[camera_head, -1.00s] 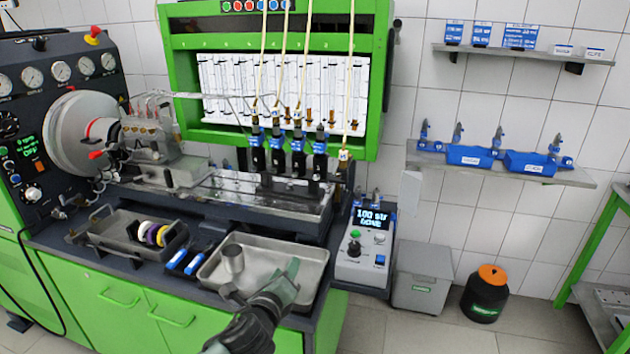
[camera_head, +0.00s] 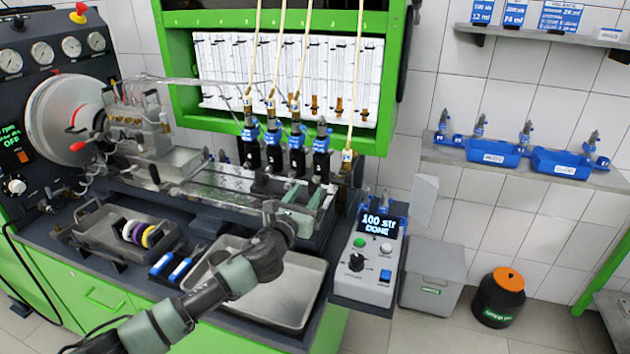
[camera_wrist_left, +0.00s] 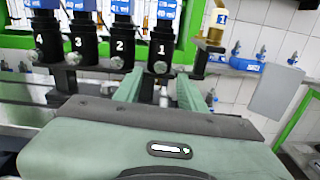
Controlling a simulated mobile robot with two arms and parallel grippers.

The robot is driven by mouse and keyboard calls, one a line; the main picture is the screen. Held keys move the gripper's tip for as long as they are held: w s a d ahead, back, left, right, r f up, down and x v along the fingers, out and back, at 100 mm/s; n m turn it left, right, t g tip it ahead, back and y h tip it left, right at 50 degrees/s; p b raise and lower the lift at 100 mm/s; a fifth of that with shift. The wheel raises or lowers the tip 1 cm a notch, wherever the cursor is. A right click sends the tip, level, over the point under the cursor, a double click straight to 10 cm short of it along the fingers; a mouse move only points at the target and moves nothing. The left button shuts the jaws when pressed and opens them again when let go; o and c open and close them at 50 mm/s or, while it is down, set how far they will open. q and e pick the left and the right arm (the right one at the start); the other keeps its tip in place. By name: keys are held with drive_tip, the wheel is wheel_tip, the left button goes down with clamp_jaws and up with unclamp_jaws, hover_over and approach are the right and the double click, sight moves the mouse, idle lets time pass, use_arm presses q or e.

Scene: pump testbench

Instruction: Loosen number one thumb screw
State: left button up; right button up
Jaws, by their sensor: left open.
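The number one thumb screw (camera_wrist_left: 160,67) is a small silver knob on the black holder marked 1 (camera_wrist_left: 162,47). In the head view, this holder (camera_head: 321,165) is the rightmost of a row of black holders with blue tops. My left gripper (camera_head: 297,207) is just in front of and below this holder. In the left wrist view my green fingers (camera_wrist_left: 160,86) are spread apart, with the number one screw showing between and just beyond their tips. I cannot tell if they touch anything. My right gripper is not in view.
Holders 2 (camera_wrist_left: 119,45), 3 and 4 with their own screws stand to the left. A metal tray (camera_head: 285,300) lies under my left arm. A control box (camera_head: 367,262) reading "DONE" stands to the right. Hoses (camera_head: 305,55) hang down to the holders.

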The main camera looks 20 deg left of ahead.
sight(316, 180)
use_arm(q)
drive_tip(key=w, duration=0.2)
drive_tip(key=shift+w+d+r, duration=0.1)
drive_tip(key=shift+w+r, duration=0.05)
drive_tip(key=shift+w, duration=1.15)
drive_tip(key=shift+w+f, duration=0.2)
drive_tip(key=shift+w, duration=0.05)
clamp_jaws()
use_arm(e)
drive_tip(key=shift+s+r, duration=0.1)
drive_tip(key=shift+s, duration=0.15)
